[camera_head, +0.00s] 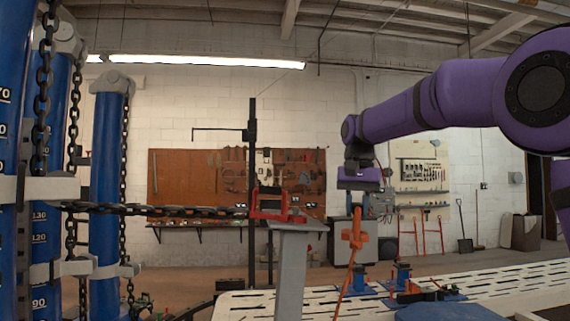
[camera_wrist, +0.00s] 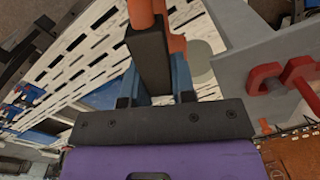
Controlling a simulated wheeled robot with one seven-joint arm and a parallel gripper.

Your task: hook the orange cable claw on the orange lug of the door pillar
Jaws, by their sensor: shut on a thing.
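My gripper (camera_head: 358,205) hangs at the end of my purple arm, to the right of the grey door pillar (camera_head: 291,270). It is shut on the orange cable claw (camera_head: 358,240), which hangs below it with its orange cable running down. In the wrist view, my blue fingers (camera_wrist: 158,88) hold the claw's black grip (camera_wrist: 148,55); orange parts of the claw (camera_wrist: 177,45) show beyond it. The pillar (camera_wrist: 245,60) stands to the right there, apart from the claw. I cannot make out an orange lug distinct from the red fitting at the pillar's top.
A red clamp (camera_head: 270,205) sits on the pillar's top, with a taut dark chain (camera_head: 160,210) to the blue towers (camera_head: 107,190) at left. The slotted white bench (camera_head: 480,282) carries blue and orange stands (camera_head: 402,274). Air between claw and pillar is clear.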

